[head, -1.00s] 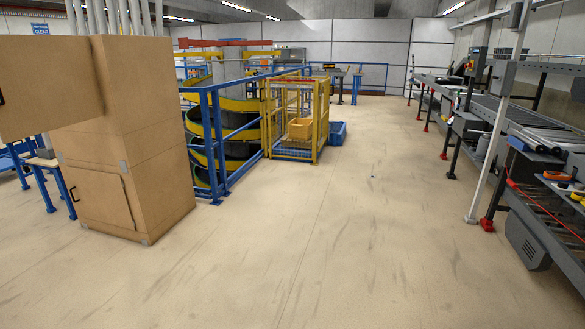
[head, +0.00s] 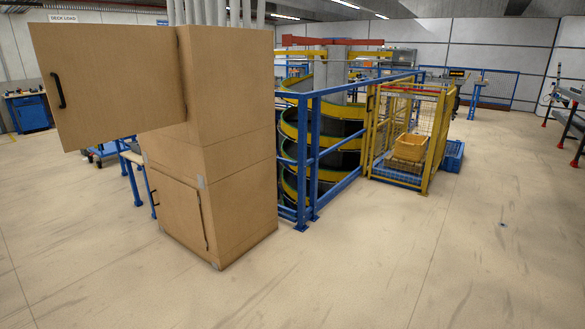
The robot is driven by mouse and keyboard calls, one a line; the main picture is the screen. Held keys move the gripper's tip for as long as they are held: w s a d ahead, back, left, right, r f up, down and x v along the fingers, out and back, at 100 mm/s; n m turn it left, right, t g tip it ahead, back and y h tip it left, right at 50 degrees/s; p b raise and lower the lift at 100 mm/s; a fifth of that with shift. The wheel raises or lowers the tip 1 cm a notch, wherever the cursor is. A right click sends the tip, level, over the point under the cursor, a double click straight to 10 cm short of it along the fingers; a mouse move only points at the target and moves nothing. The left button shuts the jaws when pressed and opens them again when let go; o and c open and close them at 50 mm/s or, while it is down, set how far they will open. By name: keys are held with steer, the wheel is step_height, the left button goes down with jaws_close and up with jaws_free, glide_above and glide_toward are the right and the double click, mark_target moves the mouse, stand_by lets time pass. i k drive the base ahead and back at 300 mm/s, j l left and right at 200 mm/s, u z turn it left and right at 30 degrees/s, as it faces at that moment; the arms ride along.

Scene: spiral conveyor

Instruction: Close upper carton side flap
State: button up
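A tall brown carton stack (head: 232,130) stands left of centre in the head view. Its upper side flap (head: 108,92) is swung wide open to the left, joined to the carton along its right edge. A black handle (head: 58,90) sits near the flap's free left edge. The lower flap (head: 180,212) lies against the carton's front face, with a small black handle (head: 153,194) at its left. The inside of the upper carton is hidden behind the open flap. My gripper is not in view.
Blue railings (head: 314,160) and the spiral conveyor (head: 330,130) stand right of the carton. A blue cart (head: 105,151) is behind the flap. The floor in front (head: 370,265) is clear.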

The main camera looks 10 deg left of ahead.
mark_target(104, 83)
steer(key=i+j+u, duration=0.15)
steer(key=i+u, duration=0.35)
steer(key=i, duration=0.15)
steer(key=i+l+u, duration=0.1)
steer(key=i+u, duration=0.35)
steer(key=i, duration=0.2)
steer(key=i+j+u, duration=0.25)
steer(key=i+j, duration=0.55)
steer(key=j, duration=0.1)
